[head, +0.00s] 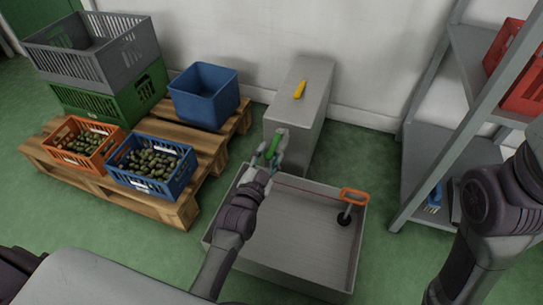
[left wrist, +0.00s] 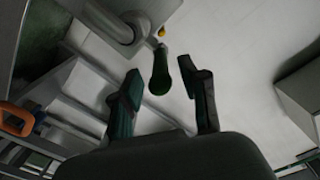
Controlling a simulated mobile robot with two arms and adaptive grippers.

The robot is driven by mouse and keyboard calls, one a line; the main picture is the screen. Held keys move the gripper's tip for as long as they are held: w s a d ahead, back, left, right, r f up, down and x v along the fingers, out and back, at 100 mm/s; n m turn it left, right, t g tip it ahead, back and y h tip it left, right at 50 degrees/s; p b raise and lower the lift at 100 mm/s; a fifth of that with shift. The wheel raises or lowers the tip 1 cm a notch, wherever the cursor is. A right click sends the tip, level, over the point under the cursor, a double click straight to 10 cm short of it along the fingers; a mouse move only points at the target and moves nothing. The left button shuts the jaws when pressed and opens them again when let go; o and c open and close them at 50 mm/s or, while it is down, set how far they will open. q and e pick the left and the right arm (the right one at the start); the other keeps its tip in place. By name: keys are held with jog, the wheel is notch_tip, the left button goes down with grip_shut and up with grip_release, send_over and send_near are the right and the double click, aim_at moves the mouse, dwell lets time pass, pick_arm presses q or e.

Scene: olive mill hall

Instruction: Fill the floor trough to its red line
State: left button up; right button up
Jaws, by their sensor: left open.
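The floor trough (head: 285,262) is a wide grey open box on the green floor, with a thin red line (head: 305,190) along its inner far wall. I make out no water in it. A grey cabinet (head: 292,110) stands behind it, with a yellow handle (head: 300,89) on top. A green handle (head: 275,145) sits at the cabinet's front. My left gripper (head: 266,158) is there, open; in the left wrist view the green handle (left wrist: 160,72) lies between its spread fingers (left wrist: 163,98). An orange-handled piece (head: 354,195) stands upright at the trough's right side. My right gripper is not seen.
A wooden pallet (head: 185,212) at left carries olive crates, stacked grey and green crates and a blue bin (head: 205,95). A grey shelf rack (head: 430,150) with a red crate (head: 520,75) stands at right. Green floor is clear left of the trough.

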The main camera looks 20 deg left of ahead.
aim_at(275, 144)
pick_arm(q)
jog(key=shift+w+b, duration=0.35)
jog(key=shift+w, duration=0.8)
grip_shut()
